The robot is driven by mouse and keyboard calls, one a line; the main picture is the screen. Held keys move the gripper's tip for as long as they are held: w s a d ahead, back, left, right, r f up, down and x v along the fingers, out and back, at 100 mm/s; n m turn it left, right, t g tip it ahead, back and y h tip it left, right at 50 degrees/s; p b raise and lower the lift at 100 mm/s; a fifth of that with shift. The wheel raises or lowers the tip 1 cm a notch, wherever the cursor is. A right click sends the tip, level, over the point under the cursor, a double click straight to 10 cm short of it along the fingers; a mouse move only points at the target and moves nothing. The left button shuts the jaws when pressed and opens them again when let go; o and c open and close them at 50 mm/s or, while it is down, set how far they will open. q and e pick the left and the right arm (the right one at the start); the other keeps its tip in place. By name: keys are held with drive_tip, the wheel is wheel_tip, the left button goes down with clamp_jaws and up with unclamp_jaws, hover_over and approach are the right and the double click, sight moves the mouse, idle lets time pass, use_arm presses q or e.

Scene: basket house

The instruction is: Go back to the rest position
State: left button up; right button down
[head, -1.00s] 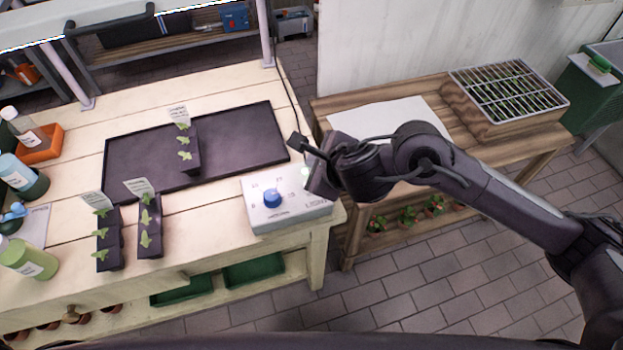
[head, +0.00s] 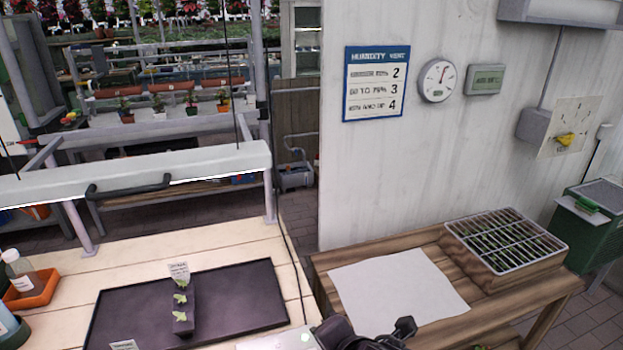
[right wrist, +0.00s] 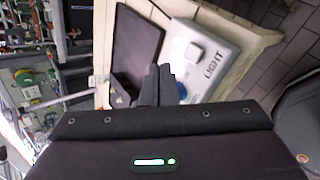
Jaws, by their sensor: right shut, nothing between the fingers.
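My right gripper (right wrist: 158,72) shows in the right wrist view with its two dark fingers together and nothing between them. Past the fingers is the white light control box (right wrist: 218,45), with a white button and a blue knob (right wrist: 183,92) partly hidden by the gripper. The fingers appear beside the box; I cannot tell whether they touch it. In the head view only dark parts of my right arm show at the bottom edge, in front of the box (head: 285,342), which is mostly cut off. My left gripper is in neither view.
A black tray (head: 235,302) with a seedling strip (head: 182,308) lies on the pale bench (head: 200,245). To the right, a wooden table holds a white sheet (head: 400,285) and a seedling crate (head: 505,240). A humidity chart (head: 375,84) hangs on the wall.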

drive_tip(key=s+d+f+m+g+h, duration=0.25)
drive_tip(key=s+d+f+m, duration=0.3)
drive_tip(key=d+m, duration=0.5)
drive_tip(key=s+d+f+m+g+h, duration=0.1)
drive_tip(key=s+d+f+m+g, duration=0.35)
drive_tip(key=m, duration=0.95)
drive_tip(key=s+d+f, duration=0.1)
drive_tip(key=s+f, duration=0.1)
drive_tip(key=f, duration=1.2)
drive_tip(key=s+d+f, duration=0.1)
drive_tip(key=s+f, duration=0.1)
drive_tip(key=f, duration=1.3)
drive_tip(key=s+d+f, duration=0.3)
drive_tip(key=s+f, duration=1.5)
drive_tip(key=s, duration=0.1)
drive_tip(key=shift+s+d+f+n+g, duration=0.2)
drive_tip(key=shift+s+f+n+g, duration=0.1)
drive_tip(key=shift+n+g, duration=0.1)
drive_tip(key=shift+h, duration=0.25)
